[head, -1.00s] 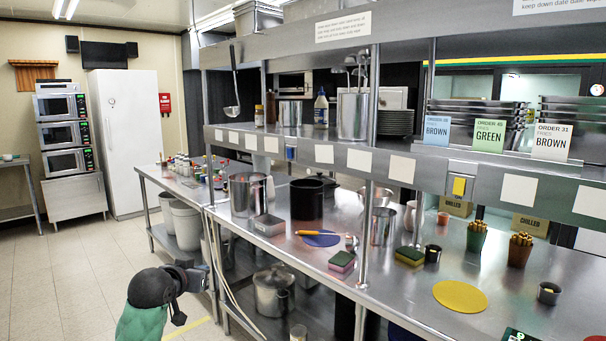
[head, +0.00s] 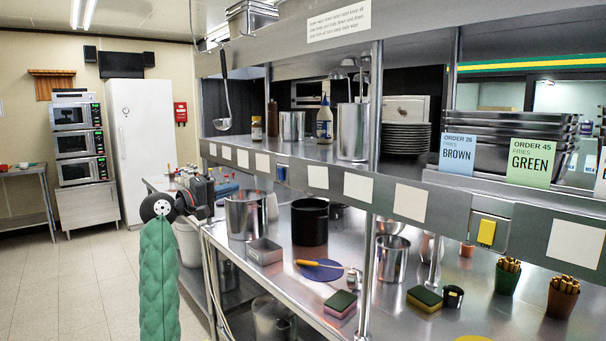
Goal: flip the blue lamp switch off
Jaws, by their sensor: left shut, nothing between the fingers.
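The blue lamp switch (head: 281,173) is a small blue piece on a plate on the front edge of the steel shelf (head: 240,150), left of the middle of the head view. It is too small to tell which way it is flipped. My left gripper (head: 206,211) is shut and empty, raised in front of the counter's left end. It is to the left of the blue switch and lower in the picture, apart from it. My right gripper is not in view.
A yellow switch (head: 487,232) sits further right on the same shelf edge. Steel pots (head: 246,217), a black pot (head: 310,222) and sponges (head: 341,304) stand on the counter below. A metal post (head: 370,265) rises at the counter front. The floor at left is clear.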

